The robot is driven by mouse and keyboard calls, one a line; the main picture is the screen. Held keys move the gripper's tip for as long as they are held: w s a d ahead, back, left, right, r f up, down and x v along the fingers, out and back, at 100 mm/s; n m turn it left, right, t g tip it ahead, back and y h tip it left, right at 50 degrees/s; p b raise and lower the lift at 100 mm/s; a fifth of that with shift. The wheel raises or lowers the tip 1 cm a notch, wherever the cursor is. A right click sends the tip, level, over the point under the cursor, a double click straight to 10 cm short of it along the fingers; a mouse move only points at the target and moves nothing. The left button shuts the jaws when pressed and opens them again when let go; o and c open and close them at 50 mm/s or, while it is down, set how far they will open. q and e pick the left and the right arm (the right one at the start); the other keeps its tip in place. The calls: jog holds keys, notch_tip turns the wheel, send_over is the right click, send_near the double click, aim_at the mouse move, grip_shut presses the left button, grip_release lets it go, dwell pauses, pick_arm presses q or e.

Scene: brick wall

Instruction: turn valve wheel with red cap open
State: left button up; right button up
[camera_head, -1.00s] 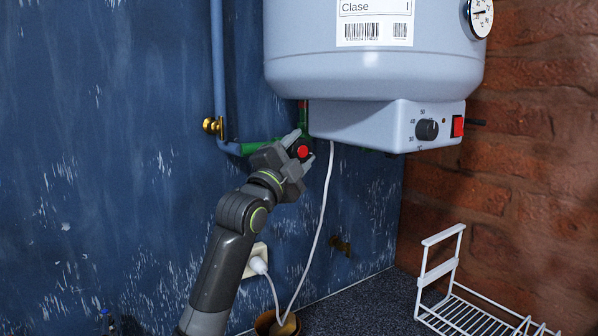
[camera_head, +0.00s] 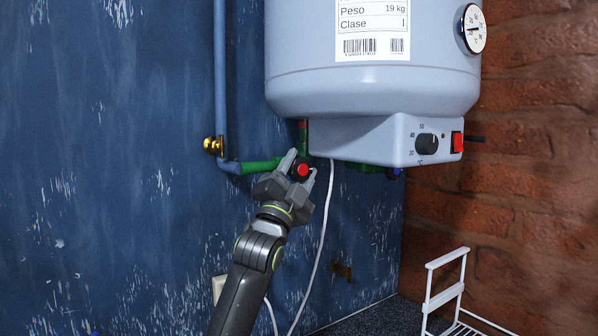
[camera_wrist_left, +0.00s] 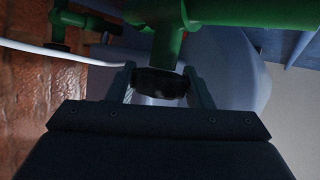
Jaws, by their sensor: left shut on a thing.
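The valve wheel (camera_head: 299,167) is dark with a red cap (camera_head: 303,170). It sits on the green pipe below the water heater. My left gripper (camera_head: 302,166) is shut on the valve wheel, one finger on each side of it. In the left wrist view the dark wheel (camera_wrist_left: 160,83) sits between the two fingertips (camera_wrist_left: 163,82), at the end of a green pipe stub. My right gripper is not in view.
The water heater (camera_head: 372,90) hangs just above and right of the wheel. A white cable (camera_head: 322,235) hangs close to the right of my gripper. A brass valve (camera_head: 212,145) is at the left, and a white rack (camera_head: 445,290) stands at the lower right.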

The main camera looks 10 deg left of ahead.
pick_arm(q)
jog(key=shift+f, duration=0.15)
jog(key=o, duration=1)
jog(key=shift+b+v, duration=2.95)
jog(key=shift+v, duration=5.7)
jog(key=shift+f, duration=0.1)
